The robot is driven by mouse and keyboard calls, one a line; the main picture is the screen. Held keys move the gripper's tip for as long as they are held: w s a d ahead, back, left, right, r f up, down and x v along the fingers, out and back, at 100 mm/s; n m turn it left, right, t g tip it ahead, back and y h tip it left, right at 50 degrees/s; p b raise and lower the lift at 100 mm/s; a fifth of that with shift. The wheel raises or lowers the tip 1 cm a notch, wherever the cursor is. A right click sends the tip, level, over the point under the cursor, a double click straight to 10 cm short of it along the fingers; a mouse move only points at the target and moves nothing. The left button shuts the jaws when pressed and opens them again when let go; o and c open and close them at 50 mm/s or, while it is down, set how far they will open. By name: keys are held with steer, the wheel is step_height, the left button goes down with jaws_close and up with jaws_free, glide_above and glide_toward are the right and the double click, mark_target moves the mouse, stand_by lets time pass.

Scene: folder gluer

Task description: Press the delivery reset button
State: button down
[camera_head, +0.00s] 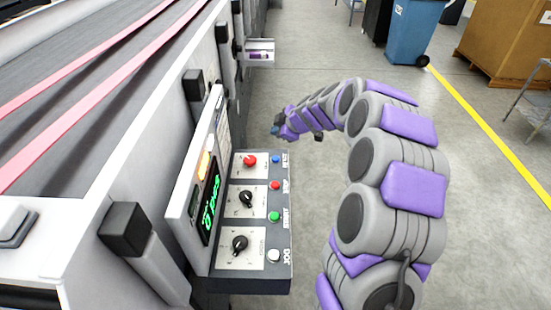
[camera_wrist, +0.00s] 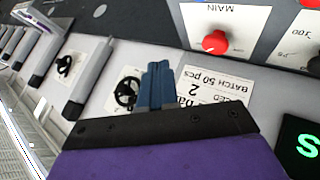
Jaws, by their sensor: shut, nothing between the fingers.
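A control panel (camera_head: 283,238) in the head view juts from the machine's side. It has a large red button (camera_head: 250,160), two black rotary knobs (camera_head: 245,198), and a column of small buttons: blue (camera_head: 276,159), red (camera_head: 275,185), green (camera_head: 274,216) and white (camera_head: 274,256). Their labels are too small to read, so I cannot tell which is delivery reset. My gripper (camera_head: 276,130) is beyond the panel's far end, apart from the buttons. In the wrist view its blue fingers (camera_wrist: 156,85) are shut and empty; a red button (camera_wrist: 215,42) marked MAIN is up and right of them.
An upright display (camera_head: 211,203) with green digits stands along the panel's left side. The machine's conveyor belts (camera_head: 90,70) fill the left. Open floor (camera_head: 300,60) lies right of the machine. A blue bin (camera_head: 412,35) and a large brown box (camera_head: 505,40) stand far right.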

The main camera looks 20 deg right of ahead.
stand_by(0.3)
steer(key=b, duration=0.2)
glide_above(277, 159)
step_height(277, 159, down, 7)
steer(key=shift+f, duration=0.2)
steer(key=shift+s+f+b, duration=0.1)
steer(key=shift+f+b, duration=0.6)
steer(key=shift+b, duration=0.25)
steer(key=shift+f+b, duration=0.9)
steer(key=shift+b, duration=0.8)
stand_by(2.1)
steer(key=shift+r, duration=0.95)
steer(key=shift+r+p, duration=0.5)
steer(key=shift+r, duration=2.05)
